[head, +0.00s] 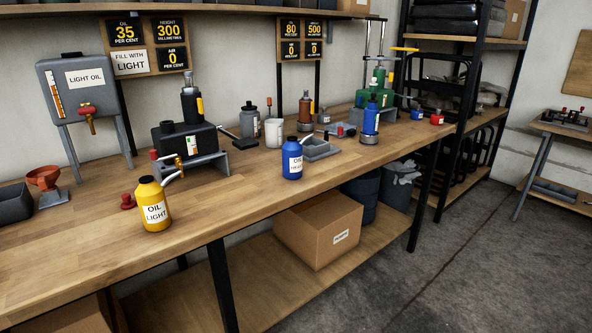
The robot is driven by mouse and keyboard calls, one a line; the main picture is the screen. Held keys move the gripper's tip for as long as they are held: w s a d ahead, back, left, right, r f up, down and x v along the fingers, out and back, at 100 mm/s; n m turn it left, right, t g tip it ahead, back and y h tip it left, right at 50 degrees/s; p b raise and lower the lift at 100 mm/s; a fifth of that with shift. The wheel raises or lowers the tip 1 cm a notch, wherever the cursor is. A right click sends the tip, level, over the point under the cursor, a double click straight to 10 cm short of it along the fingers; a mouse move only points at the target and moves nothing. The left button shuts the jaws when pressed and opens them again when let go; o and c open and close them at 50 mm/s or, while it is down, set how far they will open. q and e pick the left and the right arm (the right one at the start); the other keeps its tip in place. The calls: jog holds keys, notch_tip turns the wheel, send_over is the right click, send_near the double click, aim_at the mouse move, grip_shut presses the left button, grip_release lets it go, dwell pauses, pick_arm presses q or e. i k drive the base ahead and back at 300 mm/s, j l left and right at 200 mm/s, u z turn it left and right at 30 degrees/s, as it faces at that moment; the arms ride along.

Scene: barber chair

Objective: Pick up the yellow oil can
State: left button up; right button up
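The yellow oil can (154,205) stands upright near the front edge of the wooden workbench (215,213). It has a black cap, a white label reading "OIL LIGHT" and a pale spout pointing up to the right. Nothing is touching it from the front. Neither of my grippers shows in the head view.
A small red part (127,202) lies just left of the can. A black pump unit (185,142) on a grey stand is behind it. A blue oil can (292,160) stands to the right. An orange funnel (44,178) is at left. The bench front between the cans is clear.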

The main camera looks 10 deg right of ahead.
aim_at(150, 195)
jog(key=l+u, duration=0.1)
jog(key=l, duration=0.35)
jog(key=k+l+u, duration=0.1)
jog(key=l, duration=0.4)
jog(key=k+l+u, duration=0.1)
jog(key=l, duration=0.35)
jog(key=k+l+u, duration=0.15)
jog(key=l, duration=0.3)
